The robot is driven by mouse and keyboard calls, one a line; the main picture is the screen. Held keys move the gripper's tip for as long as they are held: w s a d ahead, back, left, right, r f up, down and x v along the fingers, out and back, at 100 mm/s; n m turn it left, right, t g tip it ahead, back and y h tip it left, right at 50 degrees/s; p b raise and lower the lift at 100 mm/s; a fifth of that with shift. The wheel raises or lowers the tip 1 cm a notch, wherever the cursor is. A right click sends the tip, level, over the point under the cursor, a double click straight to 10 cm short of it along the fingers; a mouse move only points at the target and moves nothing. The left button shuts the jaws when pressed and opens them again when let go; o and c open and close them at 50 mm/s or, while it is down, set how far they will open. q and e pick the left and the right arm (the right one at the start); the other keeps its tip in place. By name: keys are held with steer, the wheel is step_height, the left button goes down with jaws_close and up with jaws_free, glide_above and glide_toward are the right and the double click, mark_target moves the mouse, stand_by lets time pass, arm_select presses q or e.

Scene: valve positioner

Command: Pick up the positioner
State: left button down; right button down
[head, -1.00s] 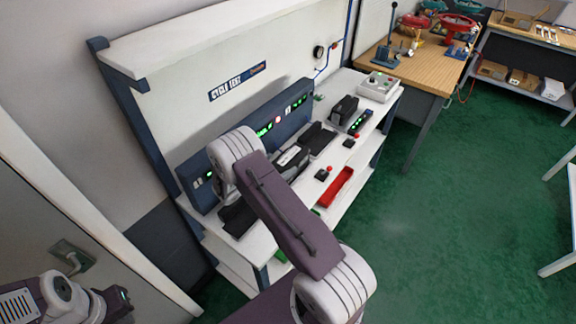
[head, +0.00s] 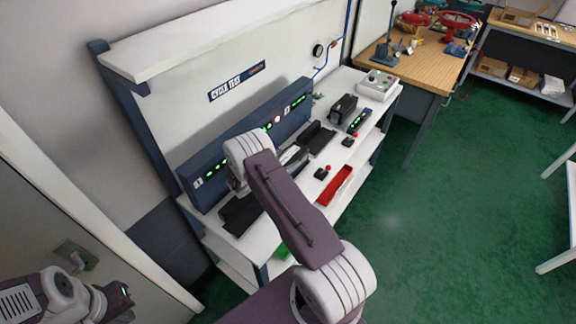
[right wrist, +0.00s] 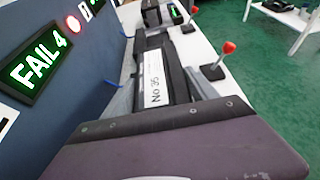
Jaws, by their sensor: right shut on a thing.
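The positioner is a black box with a white label reading "No 35" (right wrist: 157,80), seen from above in the right wrist view. My right gripper (right wrist: 160,95) has a grey finger on each side of it and is shut on it. In the head view my right arm hides most of that gripper and the positioner. Whether the positioner touches the bench below cannot be told. My left arm's end (head: 118,296) is low at the left of the head view, away from the bench; its fingers cannot be made out.
A blue test panel (right wrist: 60,110) with a green "FAIL 4" display (right wrist: 40,66) stands close on the left. Red-knobbed levers (right wrist: 222,58) stand close on the right.

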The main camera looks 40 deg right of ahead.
steer(key=shift+w+r, duration=0.1)
steer(key=shift+r, duration=0.5)
steer(key=r, duration=0.1)
steer(key=r+b, duration=0.1)
steer(key=r, duration=0.1)
steer(key=shift+d+r, duration=0.2)
steer(key=shift+d, duration=0.2)
steer(key=d+r+b, duration=0.2)
steer(key=d+r, duration=0.4)
steer(key=d, duration=0.5)
steer(key=shift+w+r+b, duration=0.15)
steer(key=shift+r+b, duration=0.1)
steer(key=shift+b, duration=0.1)
